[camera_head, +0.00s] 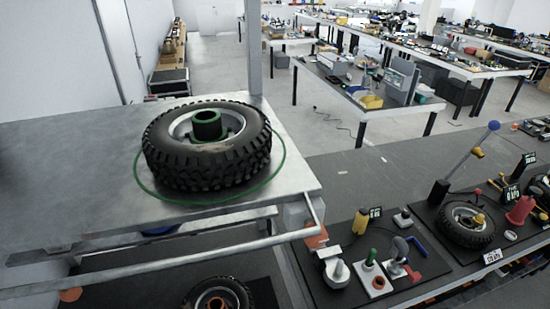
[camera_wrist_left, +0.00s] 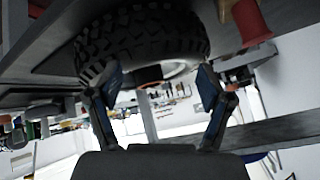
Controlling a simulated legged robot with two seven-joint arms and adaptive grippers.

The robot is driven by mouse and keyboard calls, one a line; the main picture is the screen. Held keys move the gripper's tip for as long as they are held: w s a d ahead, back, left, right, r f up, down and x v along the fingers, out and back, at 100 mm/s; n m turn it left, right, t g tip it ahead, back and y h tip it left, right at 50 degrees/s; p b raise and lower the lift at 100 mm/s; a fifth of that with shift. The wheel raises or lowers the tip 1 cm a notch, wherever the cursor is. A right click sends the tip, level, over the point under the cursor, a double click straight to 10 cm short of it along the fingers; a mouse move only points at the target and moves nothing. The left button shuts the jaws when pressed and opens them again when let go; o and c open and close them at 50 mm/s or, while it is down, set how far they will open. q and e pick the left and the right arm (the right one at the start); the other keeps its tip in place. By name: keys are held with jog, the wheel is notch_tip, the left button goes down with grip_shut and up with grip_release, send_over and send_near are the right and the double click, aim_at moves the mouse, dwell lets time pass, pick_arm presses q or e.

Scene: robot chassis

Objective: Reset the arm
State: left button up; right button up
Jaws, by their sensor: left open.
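My left gripper (camera_wrist_left: 156,80) shows in the left wrist view with its two fingers spread wide. It is open, and nothing is between the fingertips. A black knobby tire (camera_wrist_left: 145,38) is beyond the fingers in that view; I cannot tell whether they touch it. Neither gripper shows in the head view. My right gripper is in no view.
In the head view a tire (camera_head: 207,147) with a green hub lies on a metal platform (camera_head: 60,195). Another tire (camera_head: 218,296) is below it. A black bench (camera_head: 360,160) at right carries a wheel (camera_head: 467,224), a red cone (camera_head: 519,211) and tools.

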pick_arm(q)
jog(key=s+d+f+n+g+h, duration=0.15)
jog(key=s+f+g, duration=0.35)
jog(key=s, duration=0.5)
jog(key=s+f+g, duration=0.1)
jog(key=s+f, duration=0.2)
jog(key=f, duration=1.3)
jog(key=s+f, duration=0.2)
jog(key=f, duration=1.3)
jog(key=s+a+f+g, duration=0.1)
jog(key=s+a+f, duration=0.1)
jog(key=s+f, duration=0.9)
jog(key=s, duration=0.4)
jog(key=shift+a+f+m, duration=0.2)
jog(key=shift+m, duration=0.15)
